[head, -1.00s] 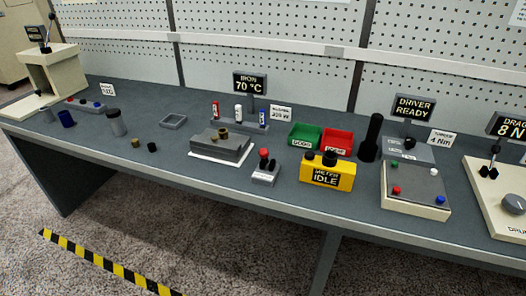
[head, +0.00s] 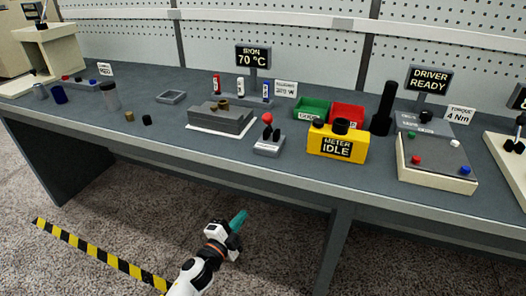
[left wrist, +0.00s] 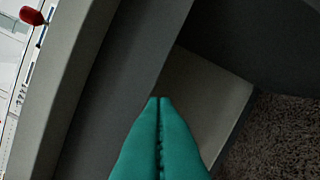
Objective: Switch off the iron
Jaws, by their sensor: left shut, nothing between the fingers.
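The display reading "IRON 70 °C" (head: 253,56) stands at the back of the bench, above a rack with a red, a white and a blue holder (head: 240,90). A grey block on a white base (head: 220,120) is in front of it. A small grey box with a red-knobbed lever and black knobs (head: 268,145) stands near the front edge. My left gripper (head: 240,217), with teal fingers, is shut and empty, in front of and below the bench edge. Its closed fingers (left wrist: 160,100) also show in the left wrist view, facing the bench's grey side. My right gripper is out of view.
A screwdriver station reads "DRIVER READY" (head: 428,79). The bench's front edge (head: 200,160) lies between my left gripper and these things.

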